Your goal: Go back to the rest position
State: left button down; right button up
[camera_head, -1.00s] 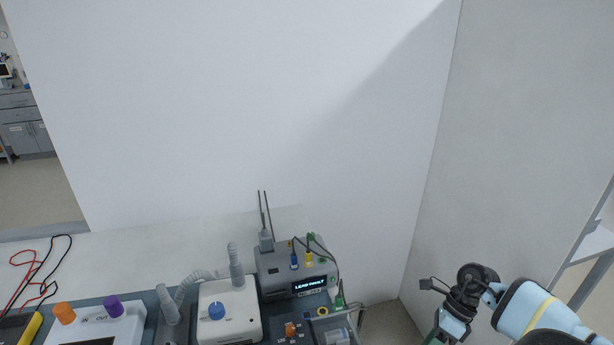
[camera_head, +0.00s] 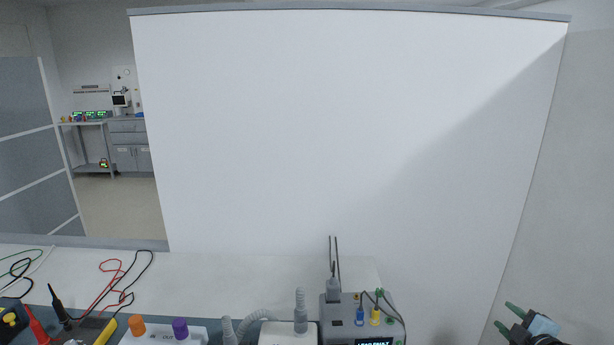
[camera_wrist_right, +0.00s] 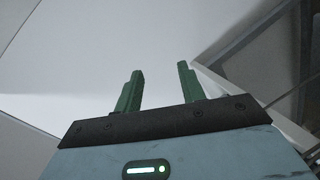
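My right gripper (camera_head: 508,318) shows at the lower right of the head view, with its green fingers apart and nothing between them. In the right wrist view its two fingers (camera_wrist_right: 160,88) stand open and empty in front of a pale wall. The gripper is clear of the bench, to the right of the grey monitor box (camera_head: 338,315). My left gripper is not in any view.
The white bench (camera_head: 230,285) runs along the bottom with a white ventilator box (camera_head: 288,333), a unit with orange and purple knobs (camera_head: 165,335) and red and black leads (camera_head: 112,285). A tall white partition (camera_head: 340,130) stands behind. Free air surrounds the right gripper.

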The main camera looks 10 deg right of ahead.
jog(key=s+a+f+m+g+y, duration=0.3)
jog(key=s+a+f+m+g, duration=0.2)
jog(key=s+a+f, duration=1.5)
jog(key=s+a+f+m+g+y, duration=0.15)
jog(key=s+a+m, duration=0.25)
jog(key=s+a, duration=1.45)
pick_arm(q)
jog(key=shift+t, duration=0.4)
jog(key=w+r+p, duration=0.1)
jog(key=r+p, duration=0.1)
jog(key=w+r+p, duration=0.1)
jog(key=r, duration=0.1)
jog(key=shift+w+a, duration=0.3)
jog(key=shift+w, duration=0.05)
pick_arm(e)
jog(key=w+r, duration=0.4)
jog(key=w, duration=0.1)
jog(key=shift+a+r+t+y, duration=0.15)
jog(key=shift+a+t+y, duration=0.2)
jog(key=shift+y, duration=0.1)
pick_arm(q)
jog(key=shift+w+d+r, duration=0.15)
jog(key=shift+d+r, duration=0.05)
pick_arm(e)
jog(key=shift+w, duration=0.1)
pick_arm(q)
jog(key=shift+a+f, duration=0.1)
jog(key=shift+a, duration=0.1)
